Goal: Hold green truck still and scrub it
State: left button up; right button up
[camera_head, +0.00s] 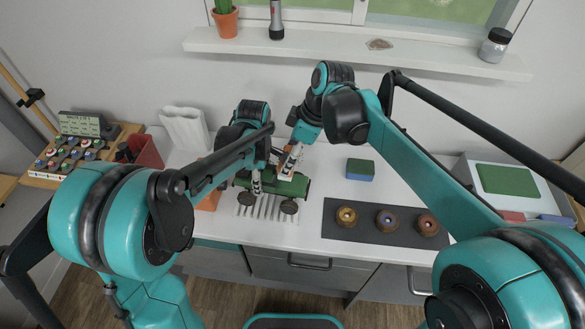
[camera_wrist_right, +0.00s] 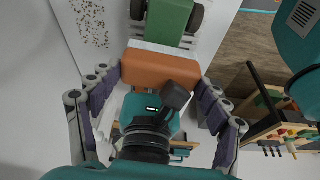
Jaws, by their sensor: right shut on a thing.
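The green truck (camera_head: 290,188) with dark wheels stands on a white slatted area near the table's front edge. Its green body and wheels also show at the top of the right wrist view (camera_wrist_right: 172,22). My right gripper (camera_wrist_right: 158,88) is shut on an orange brush (camera_wrist_right: 160,68) with a pale bristle edge, which meets or nearly meets the truck. In the head view, my right gripper (camera_head: 291,160) is above the truck's back side. My left gripper (camera_head: 256,182) points down at the truck's left part; its finger gap is hidden, so contact is unclear.
A blue and green sponge (camera_head: 360,170) lies right of the truck. A dark mat (camera_head: 330,219) holds three ring-shaped pieces. A red bin (camera_head: 149,152) and a wooden rack (camera_head: 45,175) stand left. A shelf (camera_head: 340,46) crosses the wall. The table's middle right is clear.

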pick_arm(q)
jog(key=o, duration=0.3)
jog(key=shift+f, duration=0.1)
notch_tip(320, 180, up, 8)
jog(key=shift+f, duration=0.15)
